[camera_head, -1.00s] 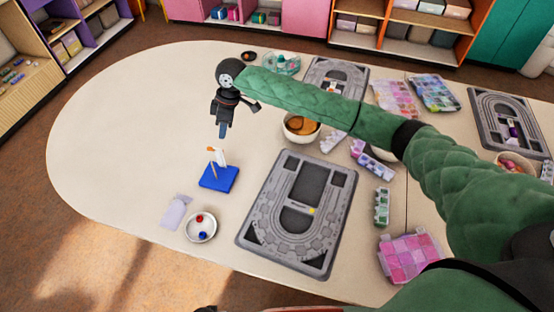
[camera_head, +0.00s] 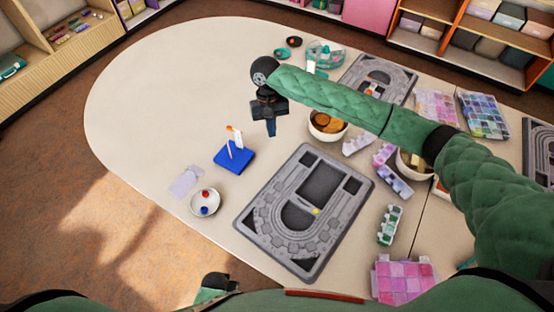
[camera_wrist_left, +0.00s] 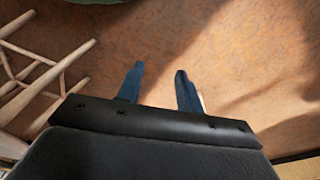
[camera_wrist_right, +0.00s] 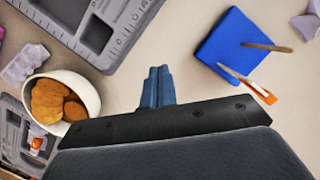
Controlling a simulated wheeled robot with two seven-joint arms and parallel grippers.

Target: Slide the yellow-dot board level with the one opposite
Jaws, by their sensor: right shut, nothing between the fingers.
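The yellow-dot board (camera_head: 262,238) is a grey bead board with a small yellow dot, lying tilted on the near table. Its edge also shows in the right wrist view (camera_wrist_right: 118,47). The opposite board (camera_head: 398,72) is a similar grey board farther back, partly hidden by my right arm. My right gripper (camera_head: 271,130) is shut and empty, pointing down above the table beyond the yellow-dot board's far-left corner, apart from it. Its fingers are together in the right wrist view (camera_wrist_right: 158,85). My left gripper (camera_wrist_left: 158,82) is open and empty over the floor.
A blue block (camera_head: 235,157) with upright tools and a dish of beads (camera_head: 205,202) stand left of the yellow-dot board. A bowl of brown pieces (camera_head: 327,127) sits between the boards. The table's left part is clear.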

